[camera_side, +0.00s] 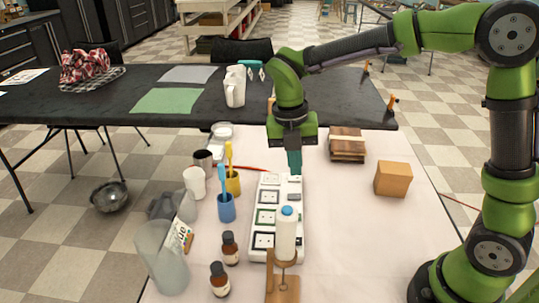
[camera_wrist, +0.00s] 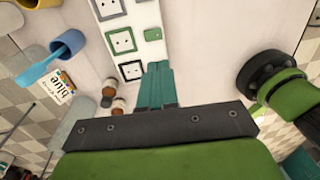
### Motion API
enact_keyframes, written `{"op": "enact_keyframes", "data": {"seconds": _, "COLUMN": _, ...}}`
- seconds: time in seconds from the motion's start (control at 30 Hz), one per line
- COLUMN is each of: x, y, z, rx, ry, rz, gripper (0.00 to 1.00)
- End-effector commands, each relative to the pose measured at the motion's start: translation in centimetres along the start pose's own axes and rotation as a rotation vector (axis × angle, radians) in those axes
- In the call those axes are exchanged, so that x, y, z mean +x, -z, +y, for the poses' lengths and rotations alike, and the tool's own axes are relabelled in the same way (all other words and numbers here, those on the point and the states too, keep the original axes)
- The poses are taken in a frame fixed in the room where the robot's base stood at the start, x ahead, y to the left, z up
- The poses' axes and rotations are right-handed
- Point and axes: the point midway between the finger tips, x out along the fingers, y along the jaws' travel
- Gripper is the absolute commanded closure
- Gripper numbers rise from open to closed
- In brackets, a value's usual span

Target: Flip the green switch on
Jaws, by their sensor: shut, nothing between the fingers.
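A white socket strip (camera_side: 251,250) lies lengthwise on the pale tabletop, with framed sockets down its left side and small switches on its right. In the wrist view the strip (camera_wrist: 140,55) runs past my fingers, and a small green switch (camera_wrist: 153,34) shows just above the fingertips; I cannot tell whether it is on or off. In the side view I cannot make out this switch. My gripper (camera_side: 294,170) points down over the strip's far right part, its teal fingers together and empty. The fingers (camera_wrist: 158,66) hide part of the strip; contact cannot be told.
A white bottle with a blue cap (camera_side: 286,235) blocks the strip's near right part. Blue cup (camera_side: 226,208), yellow cup (camera_side: 233,184) and brown bottles (camera_side: 230,248) stand to the left. A cardboard box (camera_side: 393,179) and wooden block (camera_side: 347,143) sit right, with clear table between.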

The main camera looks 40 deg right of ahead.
Motion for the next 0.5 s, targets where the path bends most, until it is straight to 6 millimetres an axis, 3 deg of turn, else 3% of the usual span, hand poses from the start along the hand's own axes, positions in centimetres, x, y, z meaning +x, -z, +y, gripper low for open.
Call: {"op": "enact_keyframes", "data": {"seconds": 0.5, "x": 10.3, "y": 0.1, "z": -0.1, "rx": 0.001, "ry": 0.004, "rz": 0.005, "gripper": 1.00}}
